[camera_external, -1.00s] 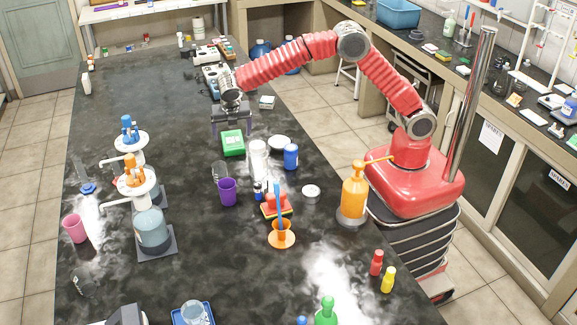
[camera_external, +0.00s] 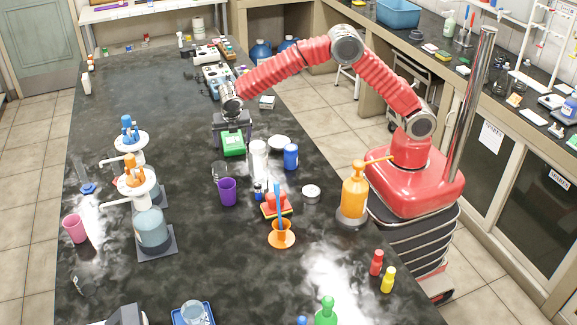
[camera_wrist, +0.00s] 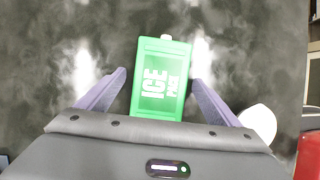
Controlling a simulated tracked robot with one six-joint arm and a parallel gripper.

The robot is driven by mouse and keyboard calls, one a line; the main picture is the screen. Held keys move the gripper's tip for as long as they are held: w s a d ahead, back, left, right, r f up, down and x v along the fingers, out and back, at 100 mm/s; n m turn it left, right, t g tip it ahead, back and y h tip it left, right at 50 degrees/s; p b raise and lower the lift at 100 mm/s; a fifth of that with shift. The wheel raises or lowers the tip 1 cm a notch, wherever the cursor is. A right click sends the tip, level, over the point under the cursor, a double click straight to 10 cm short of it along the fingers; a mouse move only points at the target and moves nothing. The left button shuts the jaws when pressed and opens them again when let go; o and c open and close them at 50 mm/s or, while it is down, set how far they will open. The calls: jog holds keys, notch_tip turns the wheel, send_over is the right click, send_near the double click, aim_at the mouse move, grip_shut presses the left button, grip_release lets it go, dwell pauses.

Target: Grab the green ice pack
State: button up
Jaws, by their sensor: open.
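The green ice pack (camera_external: 233,144) lies flat on the dark bench, with white "ICE" lettering facing up. In the wrist view the ice pack (camera_wrist: 159,82) sits between the two purple-grey fingers of my gripper (camera_wrist: 158,86), its capped end pointing away from the gripper. A gap shows on each side, and the fingers look apart from it. In the external view my gripper (camera_external: 232,128) is just above the far end of the ice pack. The gripper is open and empty. Its body hides the near edge of the ice pack in the wrist view.
A white round dish (camera_external: 279,142), a white bottle (camera_external: 258,160) and a blue bottle (camera_external: 291,156) stand close to the ice pack on the near right. A purple cup (camera_external: 227,191) is nearer.

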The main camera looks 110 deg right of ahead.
jog(key=c, duration=1.4)
